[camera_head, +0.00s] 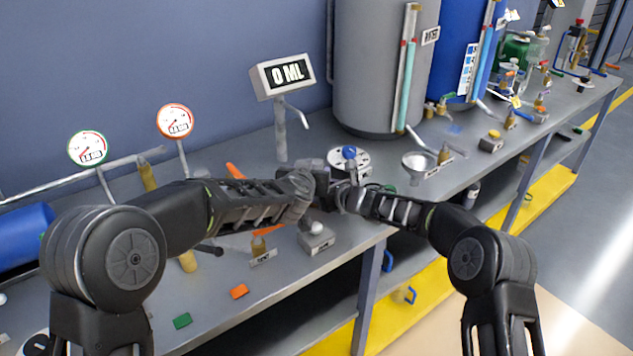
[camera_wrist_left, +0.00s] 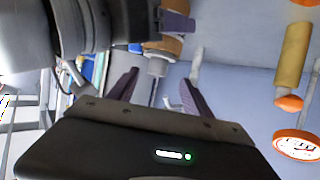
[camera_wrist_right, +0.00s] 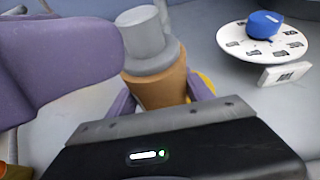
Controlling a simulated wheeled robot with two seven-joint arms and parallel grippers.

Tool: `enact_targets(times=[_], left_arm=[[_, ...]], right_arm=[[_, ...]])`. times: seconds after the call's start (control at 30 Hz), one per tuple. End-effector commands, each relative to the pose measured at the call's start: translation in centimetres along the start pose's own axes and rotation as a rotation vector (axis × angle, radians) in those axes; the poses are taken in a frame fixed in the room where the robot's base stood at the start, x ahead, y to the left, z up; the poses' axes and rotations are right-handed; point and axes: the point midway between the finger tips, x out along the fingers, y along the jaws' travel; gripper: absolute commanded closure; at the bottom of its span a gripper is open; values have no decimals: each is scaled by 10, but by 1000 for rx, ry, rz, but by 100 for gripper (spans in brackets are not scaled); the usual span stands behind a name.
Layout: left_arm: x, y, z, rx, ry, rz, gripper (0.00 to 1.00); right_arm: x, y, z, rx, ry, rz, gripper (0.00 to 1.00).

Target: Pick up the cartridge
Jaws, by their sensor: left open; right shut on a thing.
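The cartridge (camera_wrist_right: 162,88) is a tan-orange cylinder with a grey stepped top. My right gripper (camera_wrist_right: 160,98) is shut on its body, with a purple finger on each side. In the left wrist view, the tan body and pale narrow end of the cartridge (camera_wrist_left: 158,65) show at the top, beside a purple finger of the right gripper. My left gripper (camera_wrist_left: 158,92) is open with nothing between its fingers, close to the held cartridge. A large purple finger fills the left of the right wrist view. In the head view both grippers meet above the bench and hide the cartridge.
A round white dial with a blue knob (camera_head: 349,152) stands just behind the grippers. The "0 ML" display (camera_head: 283,75) and spout post are behind them; a funnel (camera_head: 420,161) is to the right. Gauges (camera_head: 88,149) and a blue cylinder are left. The bench's front edge is near.

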Motion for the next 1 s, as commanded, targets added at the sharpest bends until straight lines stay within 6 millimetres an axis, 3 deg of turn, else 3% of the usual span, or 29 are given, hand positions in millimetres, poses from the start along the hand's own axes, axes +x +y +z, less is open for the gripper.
enact_targets(times=[0.43,0.8,1.0], left_arm=[[9,1,1,0,-1,1,42],[54,4,2,-1,-1,1,42],[58,4,1,1,0,1,42]], right_arm=[[0,0,0,0,0,0,81],[0,0,0,0,0,0,81],[0,0,0,0,0,0,81]])
